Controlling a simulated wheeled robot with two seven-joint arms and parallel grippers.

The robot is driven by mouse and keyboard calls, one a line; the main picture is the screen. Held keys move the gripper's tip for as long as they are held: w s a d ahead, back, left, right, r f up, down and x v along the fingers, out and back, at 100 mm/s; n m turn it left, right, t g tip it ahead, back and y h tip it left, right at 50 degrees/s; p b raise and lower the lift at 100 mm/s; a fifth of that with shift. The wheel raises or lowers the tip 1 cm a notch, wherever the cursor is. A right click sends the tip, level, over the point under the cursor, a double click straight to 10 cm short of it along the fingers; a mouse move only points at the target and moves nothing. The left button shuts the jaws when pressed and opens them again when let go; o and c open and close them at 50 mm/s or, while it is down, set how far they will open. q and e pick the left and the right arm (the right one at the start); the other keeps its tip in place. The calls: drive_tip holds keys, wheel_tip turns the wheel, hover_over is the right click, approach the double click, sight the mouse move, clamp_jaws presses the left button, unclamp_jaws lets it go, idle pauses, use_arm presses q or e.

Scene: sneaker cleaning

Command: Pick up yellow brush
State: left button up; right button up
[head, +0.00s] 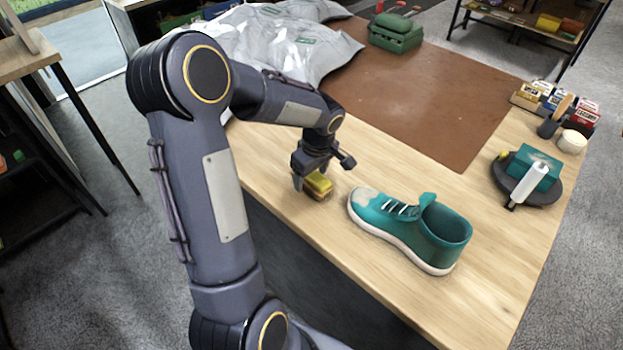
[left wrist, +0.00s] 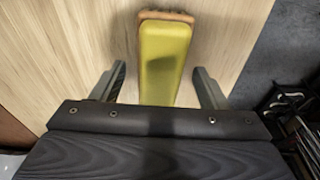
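The yellow brush (head: 318,184) lies on the wooden table near its left front edge, left of the teal sneaker (head: 412,230). My left gripper (head: 322,174) is low over the brush, with its fingers on either side of it. In the left wrist view the yellow brush (left wrist: 165,55) extends between the two spread fingertips of my left gripper (left wrist: 158,85), with a gap visible on each side. The gripper is open. My right gripper is in neither view.
A brown mat (head: 420,95) covers the back of the wooden table (head: 490,290). A grey plastic bag (head: 265,45) and a green case (head: 396,33) lie at the back. A dark round tray (head: 540,195) with a teal box stands at the right.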

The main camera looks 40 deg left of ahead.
use_arm(q)
drive_tip(key=c, duration=1)
drive_tip(key=shift+r, duration=0.15)
drive_tip(key=shift+r, duration=0.3)
wheel_tip(320, 180, up, 2)
drive_tip(key=shift+w+r, duration=0.1)
drive_tip(key=d+r, duration=0.2)
drive_tip(key=w+d+r+b, duration=0.1)
drive_tip(key=d+r, duration=0.1)
drive_tip(key=r, duration=0.1)
drive_tip(key=shift+w+d+r, duration=0.1)
drive_tip(key=shift+w+d, duration=0.05)
drive_tip(key=shift+d, duration=0.05)
drive_tip(key=w+d+r, duration=0.1)
drive_tip(key=d, duration=0.2)
drive_tip(key=d+r+b, duration=0.1)
drive_tip(key=d+r, duration=0.1)
drive_tip(key=d, duration=0.1)
drive_tip(key=w+d+r, duration=0.1)
drive_tip(key=d, duration=0.2)
drive_tip(key=shift+w+r+b, duration=0.3)
drive_tip(key=shift+r, duration=0.05)
